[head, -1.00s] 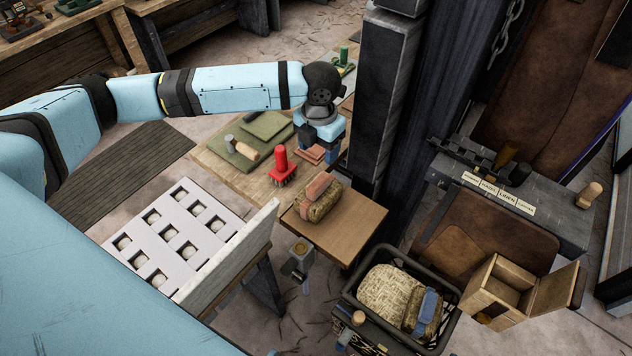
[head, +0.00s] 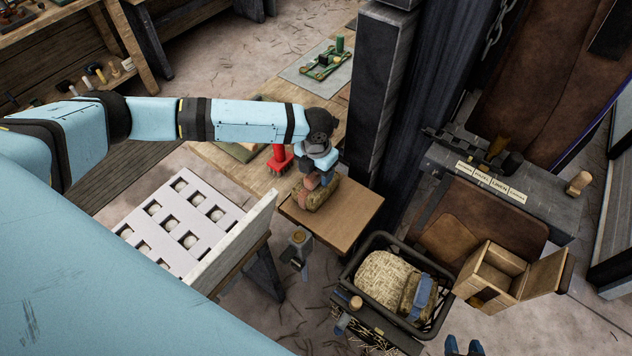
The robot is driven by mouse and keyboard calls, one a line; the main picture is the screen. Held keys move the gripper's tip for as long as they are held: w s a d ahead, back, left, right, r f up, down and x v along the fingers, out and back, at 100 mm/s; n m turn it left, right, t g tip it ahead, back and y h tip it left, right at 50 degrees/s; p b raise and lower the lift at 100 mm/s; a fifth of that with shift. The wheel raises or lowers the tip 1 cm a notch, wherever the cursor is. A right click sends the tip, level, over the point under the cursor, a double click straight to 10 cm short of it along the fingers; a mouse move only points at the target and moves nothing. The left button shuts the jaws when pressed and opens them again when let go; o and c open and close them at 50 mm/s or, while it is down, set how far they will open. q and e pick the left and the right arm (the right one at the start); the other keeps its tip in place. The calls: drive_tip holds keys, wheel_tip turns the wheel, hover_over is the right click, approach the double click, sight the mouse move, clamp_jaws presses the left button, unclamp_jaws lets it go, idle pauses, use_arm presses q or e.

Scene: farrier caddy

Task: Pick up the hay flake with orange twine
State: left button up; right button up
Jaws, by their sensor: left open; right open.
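The hay flake with orange twine (head: 323,197) lies on a light wooden board in the middle of the head view. Its tan hay body shows at the right and front, with an orange-pink part on top. My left gripper (head: 313,181) is open and right over the flake, its fingers pointing down around the orange part and hiding some of it. I cannot tell whether the fingers touch it. My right gripper (head: 463,346) shows only as dark blue fingertips at the bottom edge, open and apart from everything.
A black basket (head: 352,272) at the lower right holds a woven item and a hay flake with blue (head: 418,297). A white tray (head: 180,212) is at left, a dark post (head: 378,105) at right, an open wooden box (head: 495,265) beyond the basket.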

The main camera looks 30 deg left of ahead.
use_arm(q)
drive_tip(key=shift+f, duration=0.6)
clamp_jaws()
drive_tip(key=shift+r, duration=0.15)
drive_tip(key=shift+w+r, duration=0.1)
drive_tip(key=shift+r, duration=0.4)
drive_tip(key=shift+d+r+b, duration=0.15)
drive_tip(key=shift+r+b, duration=0.2)
drive_tip(key=shift+r, duration=0.25)
drive_tip(key=shift+d+r+b, duration=0.15)
drive_tip(key=shift+r+b, duration=0.2)
drive_tip(key=shift+r, duration=0.2)
drive_tip(key=s+d+b, duration=0.2)
drive_tip(key=d+b, duration=0.1)
drive_tip(key=d, duration=1.4)
drive_tip(key=shift+s, duration=0.3)
drive_tip(key=shift+d, duration=0.1)
